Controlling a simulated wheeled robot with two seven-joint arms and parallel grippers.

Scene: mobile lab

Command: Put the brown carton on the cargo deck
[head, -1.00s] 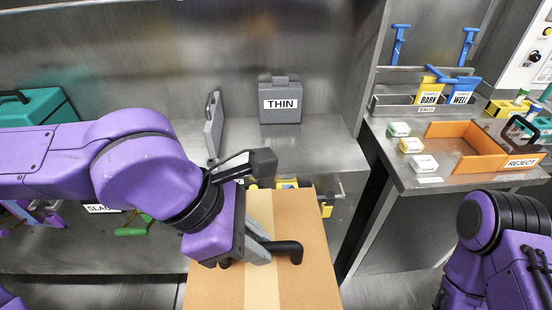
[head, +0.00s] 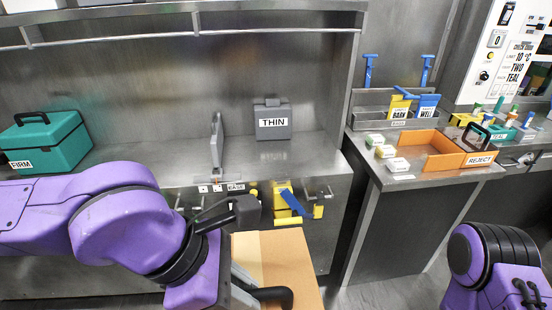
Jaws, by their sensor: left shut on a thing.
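The brown carton (head: 291,253) shows at the bottom middle, with a paler tape strip along its top; its lower part is cut off by the picture edge. My left gripper (head: 262,250) is over the carton's left side and shut on it, one dark finger above and one low near the front. My right arm shows at the lower right, but its gripper is out of view. I cannot make out a cargo deck here.
A steel bench holds a teal FIRM case (head: 46,142), a grey THIN case (head: 272,120) and a grey upright panel (head: 217,143). At right, a counter holds an orange REJECT tray (head: 432,143) and several small blocks. Floor shows between bench and counter.

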